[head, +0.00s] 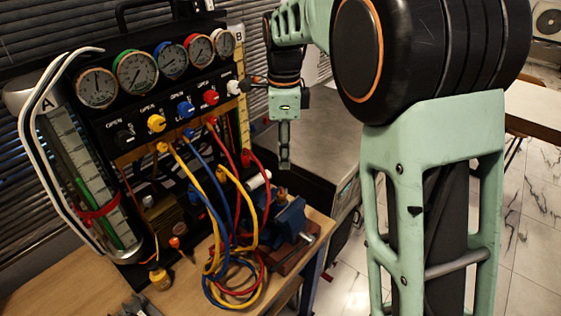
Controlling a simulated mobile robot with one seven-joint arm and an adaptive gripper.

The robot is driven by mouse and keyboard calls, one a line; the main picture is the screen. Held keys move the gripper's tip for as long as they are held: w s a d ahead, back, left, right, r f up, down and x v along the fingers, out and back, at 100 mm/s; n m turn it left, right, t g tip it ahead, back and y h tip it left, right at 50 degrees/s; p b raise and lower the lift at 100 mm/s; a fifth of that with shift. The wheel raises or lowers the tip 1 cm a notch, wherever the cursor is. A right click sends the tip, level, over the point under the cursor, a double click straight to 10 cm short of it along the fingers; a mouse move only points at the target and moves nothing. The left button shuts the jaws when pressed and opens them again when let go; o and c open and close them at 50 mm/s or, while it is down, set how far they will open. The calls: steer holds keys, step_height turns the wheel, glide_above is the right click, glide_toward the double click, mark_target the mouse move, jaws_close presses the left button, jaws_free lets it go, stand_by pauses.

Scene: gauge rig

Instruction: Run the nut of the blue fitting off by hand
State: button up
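The gauge rig is a black panel with a blue knob (185,109) in its row of knobs. Just below it a small blue fitting (188,132) sits at the top of the blue hose (205,165); its nut is too small to make out. My gripper (285,165) hangs pointing down, to the right of the panel and in the picture clear of the blue fitting. Its fingers overlap edge-on, so whether they are open or shut does not show. I see nothing held in it.
Yellow hoses (205,180) and red hoses (267,190) hang beside the blue one and coil on the wooden bench (75,290). A blue vise (290,215) stands at the bench's right. A green-and-red tube gauge (90,190) is at left. Several round gauges (137,73) line the top.

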mark_target(282, 188)
steer(key=shift+s+a+f, duration=0.15)
steer(key=shift+s+f, duration=0.05)
steer(key=shift+f, duration=0.25)
steer(key=shift+s+a+f, duration=0.15)
steer(key=shift+f, duration=0.25)
step_height(282, 188, down, 10)
steer(key=shift+w+p, duration=0.1)
steer(key=shift+p, duration=0.35)
steer(key=shift+c, duration=0.2)
jaws_close()
